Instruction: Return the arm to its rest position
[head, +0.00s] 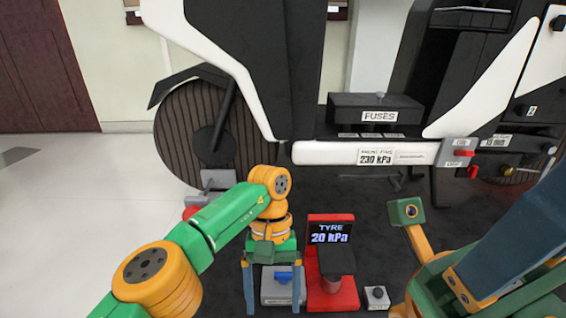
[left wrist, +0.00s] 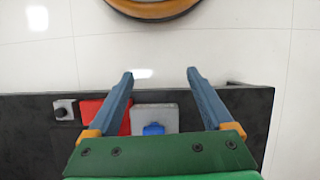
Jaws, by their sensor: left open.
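My left arm reaches in from the left. Its gripper (head: 272,306) points down, with two blue fingers spread apart and nothing held between them. In the head view the fingers flank a grey box with a blue knob (head: 284,277); whether they touch it I cannot tell. In the left wrist view the open fingers (left wrist: 160,73) extend past the grey box (left wrist: 168,112) and its blue knob (left wrist: 153,129). Parts of my right arm (head: 510,240) show at the right; its gripper fingers cannot be made out.
A red tyre gauge stand (head: 345,300) reading 20 kPa stands just right of the left gripper. A small grey button box (head: 377,297) is beside it. A motorcycle-like rig with a wheel (head: 190,135) and a fuse box (head: 375,108) stands behind. Open floor (head: 70,210) lies left.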

